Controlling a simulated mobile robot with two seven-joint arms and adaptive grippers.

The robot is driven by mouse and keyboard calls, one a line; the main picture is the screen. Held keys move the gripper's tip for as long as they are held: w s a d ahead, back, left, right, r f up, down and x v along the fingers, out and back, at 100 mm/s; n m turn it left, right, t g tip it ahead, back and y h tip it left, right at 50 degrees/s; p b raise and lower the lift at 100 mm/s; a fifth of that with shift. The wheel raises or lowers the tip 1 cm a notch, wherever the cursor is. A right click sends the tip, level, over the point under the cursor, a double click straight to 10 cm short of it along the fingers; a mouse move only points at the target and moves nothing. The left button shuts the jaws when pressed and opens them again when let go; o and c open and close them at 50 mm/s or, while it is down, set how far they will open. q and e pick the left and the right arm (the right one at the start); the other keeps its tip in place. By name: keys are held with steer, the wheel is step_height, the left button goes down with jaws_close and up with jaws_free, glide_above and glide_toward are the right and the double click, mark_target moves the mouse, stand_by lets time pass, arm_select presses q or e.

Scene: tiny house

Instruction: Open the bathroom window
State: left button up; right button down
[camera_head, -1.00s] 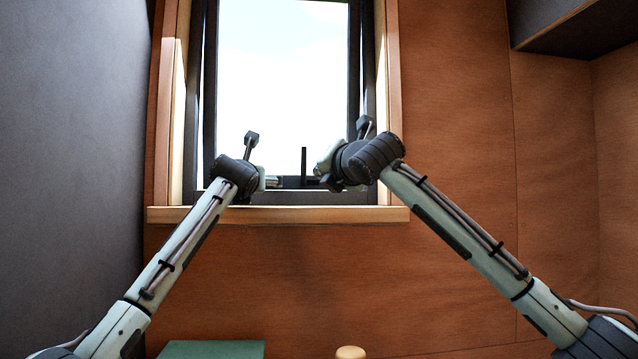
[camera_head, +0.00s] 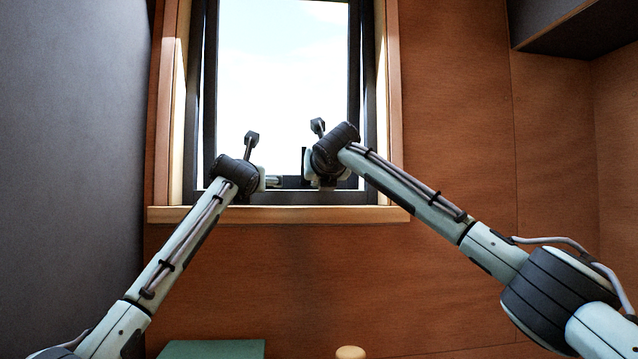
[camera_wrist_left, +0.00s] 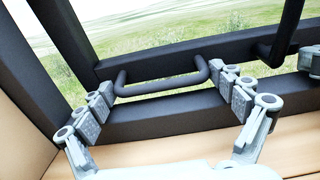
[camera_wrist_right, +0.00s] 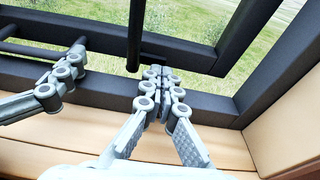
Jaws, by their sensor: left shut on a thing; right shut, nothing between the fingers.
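The window (camera_head: 283,90) has a dark sash inside a dark frame; I cannot tell whether there is a gap between them. A dark horizontal pull handle (camera_wrist_left: 160,86) is on its bottom rail. My left gripper (camera_head: 272,182) is shut on this handle, with a finger at each end of the bar in the left wrist view. A dark upright lever (camera_wrist_right: 136,35) stands right of the handle. My right gripper (camera_wrist_right: 160,75) is shut and empty, its fingertips together just right of the lever's lower end.
A wooden sill (camera_head: 280,215) runs below the window, with wooden trim (camera_head: 394,90) at the sides. A grey wall (camera_head: 70,150) is close on the left. A dark overhead cabinet (camera_head: 560,20) is at upper right. My two grippers are close together.

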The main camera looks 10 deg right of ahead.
arm_select(q)
steer(key=shift+f, duration=0.3)
arm_select(e)
steer(key=shift+w+f, duration=0.15)
steer(key=shift+w, duration=0.35)
steer(key=shift+w, duration=0.3)
arm_select(q)
steer(key=shift+c, duration=1.3)
arm_select(e)
steer(key=shift+w+d+f+t, duration=0.1)
steer(key=shift+w+t, duration=0.2)
steer(key=shift+w, duration=0.95)
arm_select(q)
steer(key=shift+w+r, duration=0.1)
jaws_close()
steer(key=c, duration=0.6)
jaws_free()
steer(key=shift+r, duration=0.1)
steer(key=o, duration=2.2)
